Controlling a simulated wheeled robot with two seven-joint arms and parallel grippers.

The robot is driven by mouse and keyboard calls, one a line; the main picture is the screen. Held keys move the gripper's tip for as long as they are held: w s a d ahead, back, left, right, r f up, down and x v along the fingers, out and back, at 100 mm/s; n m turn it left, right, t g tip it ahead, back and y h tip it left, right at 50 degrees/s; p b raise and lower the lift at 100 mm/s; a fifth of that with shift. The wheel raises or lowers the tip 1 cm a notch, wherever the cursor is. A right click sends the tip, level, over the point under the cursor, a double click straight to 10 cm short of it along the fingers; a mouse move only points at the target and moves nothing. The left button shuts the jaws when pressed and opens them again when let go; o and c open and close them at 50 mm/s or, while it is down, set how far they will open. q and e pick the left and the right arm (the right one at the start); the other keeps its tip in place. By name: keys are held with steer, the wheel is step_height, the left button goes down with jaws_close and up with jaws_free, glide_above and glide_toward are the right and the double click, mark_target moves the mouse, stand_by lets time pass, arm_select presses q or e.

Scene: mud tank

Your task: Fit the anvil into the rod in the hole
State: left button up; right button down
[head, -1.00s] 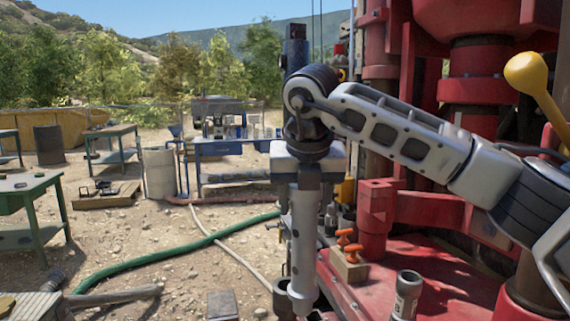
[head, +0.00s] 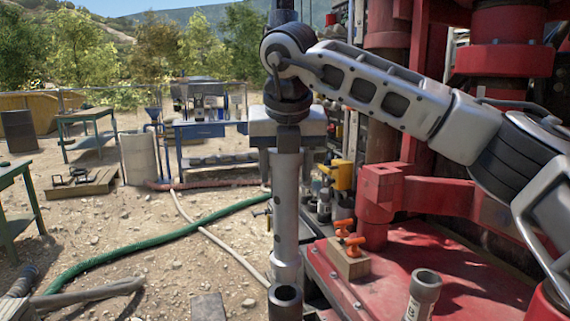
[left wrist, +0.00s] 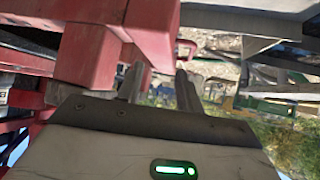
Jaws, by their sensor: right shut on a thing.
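The anvil (head: 285,215) is a long silver-grey cylinder hanging upright in the head view. My right gripper (head: 287,150) is shut on its upper end from above. The rod in the hole (head: 285,305) shows as a dark, open-topped tube at the bottom of the head view. The anvil's lower end is just above or at the tube's rim; I cannot tell whether they touch. In the left wrist view, my left gripper (left wrist: 158,84) has its two fingers apart with nothing between them. It is not seen in the head view.
The red rig deck (head: 440,270) is at the right, with a grey tube (head: 423,295) and a wooden block with orange-handled pieces (head: 348,258) on it. A green hose (head: 150,238) crosses the ground. A blue workbench (head: 205,130) stands behind.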

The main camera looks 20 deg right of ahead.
mark_target(285, 205)
steer(key=shift+f+b, duration=0.35)
steer(key=shift+f, duration=0.15)
steer(key=shift+f+b, duration=0.95)
steer(key=shift+f, duration=0.3)
steer(key=shift+f+b, duration=1.2)
steer(key=shift+f, duration=0.35)
arm_select(q)
steer(key=shift+w+d+f+n+t+h, duration=0.3)
steer(key=shift+w+d+f, duration=0.2)
steer(key=shift+w+f, duration=0.1)
arm_select(e)
steer(key=shift+f, duration=0.15)
arm_select(q)
steer(key=shift+s, duration=0.1)
